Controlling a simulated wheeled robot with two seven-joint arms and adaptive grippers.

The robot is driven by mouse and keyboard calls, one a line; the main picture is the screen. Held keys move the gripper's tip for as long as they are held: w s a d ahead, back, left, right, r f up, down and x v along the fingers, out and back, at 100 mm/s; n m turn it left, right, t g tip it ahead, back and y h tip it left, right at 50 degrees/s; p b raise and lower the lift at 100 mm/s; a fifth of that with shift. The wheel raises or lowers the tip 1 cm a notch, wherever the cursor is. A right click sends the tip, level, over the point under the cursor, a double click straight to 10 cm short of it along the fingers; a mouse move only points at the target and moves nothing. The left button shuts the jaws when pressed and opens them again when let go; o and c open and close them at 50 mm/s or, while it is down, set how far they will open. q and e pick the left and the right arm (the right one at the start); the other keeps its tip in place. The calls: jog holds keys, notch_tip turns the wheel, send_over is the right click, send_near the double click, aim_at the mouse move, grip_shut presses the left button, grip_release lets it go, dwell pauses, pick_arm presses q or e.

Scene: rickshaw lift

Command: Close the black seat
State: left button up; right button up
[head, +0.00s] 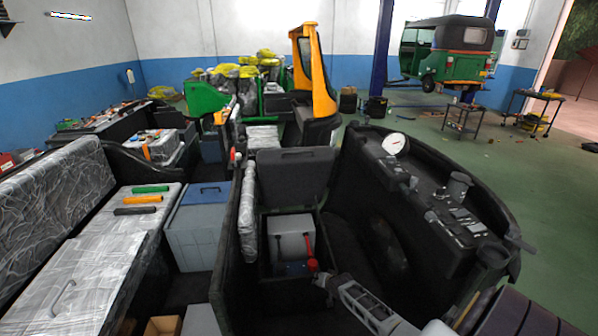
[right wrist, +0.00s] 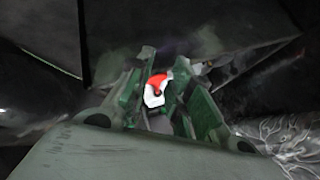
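The black seat (head: 295,175) stands raised, its flat panel upright behind an open compartment in the vehicle's black body. A grey-white box with red parts (head: 290,238) sits in the compartment below it. My right gripper (head: 322,281) is low, in front of the compartment and near the red parts. In the right wrist view its fingers (right wrist: 170,85) are apart, with a small red and white thing (right wrist: 155,92) showing between them; I see no grip on it. The seat's link to its hinge is hidden. My left gripper is not in view.
A black dashboard with a white gauge (head: 394,144) curves along the right of the compartment. A plastic-wrapped padded strip (head: 247,215) borders it on the left. A blue-grey box (head: 198,232) and a wrapped bench (head: 85,265) stand further left.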

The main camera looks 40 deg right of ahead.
jog(key=w+d+r+m+t+b, duration=0.1)
jog(key=w+d+r+m, duration=0.15)
jog(key=w+r, duration=0.4)
jog(key=w+d+r+m+t+b, duration=0.1)
jog(key=w+d+r+t+b, duration=0.15)
jog(key=r, duration=0.65)
jog(key=w+d+r+m+t+b, duration=0.1)
jog(key=w+d+r+m, duration=0.15)
jog(key=w+r, duration=0.4)
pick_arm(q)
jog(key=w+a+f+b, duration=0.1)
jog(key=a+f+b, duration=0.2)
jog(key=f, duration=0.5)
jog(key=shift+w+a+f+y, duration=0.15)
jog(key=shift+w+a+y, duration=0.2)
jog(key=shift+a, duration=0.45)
pick_arm(e)
notch_tip(320, 180, up, 26)
jog(key=d+m+t, duration=0.1)
jog(key=m+t, duration=0.2)
jog(key=t, duration=0.1)
jog(key=shift+w+d+r, duration=0.2)
jog(key=shift+w+d, duration=0.15)
jog(key=shift+w, duration=0.05)
jog(key=shift+w, duration=0.1)
